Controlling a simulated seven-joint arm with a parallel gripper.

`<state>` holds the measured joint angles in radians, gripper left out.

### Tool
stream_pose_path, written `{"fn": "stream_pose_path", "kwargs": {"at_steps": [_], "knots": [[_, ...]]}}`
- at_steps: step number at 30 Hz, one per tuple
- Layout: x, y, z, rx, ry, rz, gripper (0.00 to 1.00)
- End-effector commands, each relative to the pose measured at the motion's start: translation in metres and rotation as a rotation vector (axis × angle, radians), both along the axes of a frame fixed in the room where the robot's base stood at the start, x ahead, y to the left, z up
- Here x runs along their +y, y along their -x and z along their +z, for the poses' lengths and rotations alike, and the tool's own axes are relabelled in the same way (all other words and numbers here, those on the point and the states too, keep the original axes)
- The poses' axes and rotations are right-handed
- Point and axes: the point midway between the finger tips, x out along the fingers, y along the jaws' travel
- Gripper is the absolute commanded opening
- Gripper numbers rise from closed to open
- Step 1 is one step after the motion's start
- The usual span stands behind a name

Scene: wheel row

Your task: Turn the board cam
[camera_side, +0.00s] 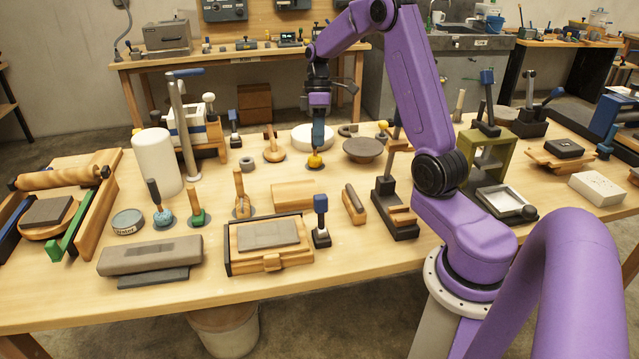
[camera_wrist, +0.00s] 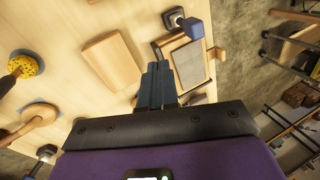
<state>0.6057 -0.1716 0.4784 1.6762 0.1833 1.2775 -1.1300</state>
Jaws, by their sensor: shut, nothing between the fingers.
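I cannot tell for certain which part is the board cam. A wooden board (camera_side: 234,262) with a grey slab (camera_side: 268,235) lies at the front of the table. A blue-topped dark lever post (camera_side: 320,218) stands upright at its right. The slab (camera_wrist: 189,66) and the blue-topped post (camera_wrist: 188,26) also show in the wrist view, beyond my fingertips. My gripper (camera_side: 319,146) points down at the back middle of the table, with its blue fingers shut and empty. In the wrist view the fingers (camera_wrist: 157,68) are together. A yellow-headed tool (camera_side: 315,161) appears just below the fingers; contact is unclear.
A pale wooden block (camera_side: 294,195) lies between my gripper and the board. A brush-like wooden block (camera_side: 354,204) and a dark post with wooden steps (camera_side: 390,205) stand to the right. Several handled tools and a white cylinder (camera_side: 157,162) stand to the left.

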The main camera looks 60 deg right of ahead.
Motion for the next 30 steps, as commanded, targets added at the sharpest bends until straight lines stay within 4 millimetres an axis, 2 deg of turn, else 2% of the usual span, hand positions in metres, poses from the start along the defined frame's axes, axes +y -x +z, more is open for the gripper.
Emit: {"fn": "stream_pose_path", "kwargs": {"at_steps": [5, 8, 20, 30], "knots": [[0.003, 0.002, -0.012, -0.001, -0.006, 0.012, 0.00], [0.007, 0.005, -0.026, 0.003, -0.007, 0.011, 0.00], [0.028, 0.019, -0.096, 0.003, -0.006, 0.010, 0.00], [0.057, 0.038, -0.098, -0.002, -0.004, 0.010, 0.00]]}}
